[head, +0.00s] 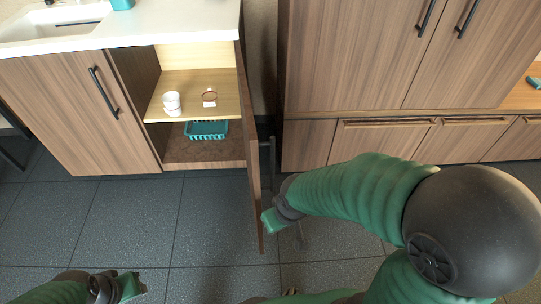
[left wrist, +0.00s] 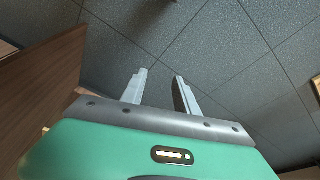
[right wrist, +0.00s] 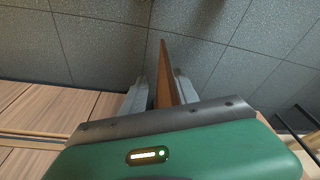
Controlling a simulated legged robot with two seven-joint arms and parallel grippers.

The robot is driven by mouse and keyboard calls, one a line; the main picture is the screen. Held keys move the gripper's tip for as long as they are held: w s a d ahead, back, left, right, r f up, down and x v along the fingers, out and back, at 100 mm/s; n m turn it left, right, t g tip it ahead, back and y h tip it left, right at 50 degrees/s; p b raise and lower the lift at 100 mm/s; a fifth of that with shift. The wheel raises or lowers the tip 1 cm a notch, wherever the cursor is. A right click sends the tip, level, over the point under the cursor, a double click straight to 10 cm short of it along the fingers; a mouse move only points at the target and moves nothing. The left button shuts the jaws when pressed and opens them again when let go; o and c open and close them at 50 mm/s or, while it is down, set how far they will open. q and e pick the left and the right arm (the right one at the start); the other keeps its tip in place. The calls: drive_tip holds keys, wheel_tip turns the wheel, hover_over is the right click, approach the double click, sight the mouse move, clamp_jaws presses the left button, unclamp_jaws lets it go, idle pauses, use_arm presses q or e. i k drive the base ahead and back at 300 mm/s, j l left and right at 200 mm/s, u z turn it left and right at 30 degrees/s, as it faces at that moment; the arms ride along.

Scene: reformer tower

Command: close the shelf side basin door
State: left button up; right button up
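The shelf side basin door (head: 253,150) stands wide open, seen nearly edge-on, swung out from the right side of the basin cabinet. A dark bar handle (head: 271,158) is on its right-hand face. My right gripper (head: 268,222) is low beside the door's near end. In the right wrist view the wooden door (right wrist: 166,75) runs between the two spread fingers of this gripper (right wrist: 160,88); firm contact cannot be made out. My left gripper (head: 136,287) is at the bottom left, well apart from the door. The left wrist view shows its fingers (left wrist: 160,88) open and empty.
The open cabinet has a wooden shelf (head: 226,86) with a white cup (head: 172,102) and a small ring-shaped item (head: 209,95). A teal basket (head: 206,130) sits below. The other basin door (head: 70,110) is shut. Tall cabinets (head: 350,50) stand right. Floor left of the open door is clear.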

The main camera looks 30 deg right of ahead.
sight(252, 144)
drive_tip(key=i+l, duration=0.1)
drive_tip(key=l, duration=0.25)
drive_tip(key=i+l+u, duration=0.1)
drive_tip(key=l, duration=0.25)
drive_tip(key=i+l, duration=0.1)
drive_tip(key=l, duration=0.25)
drive_tip(key=i+l+u, duration=0.1)
drive_tip(key=l, duration=0.25)
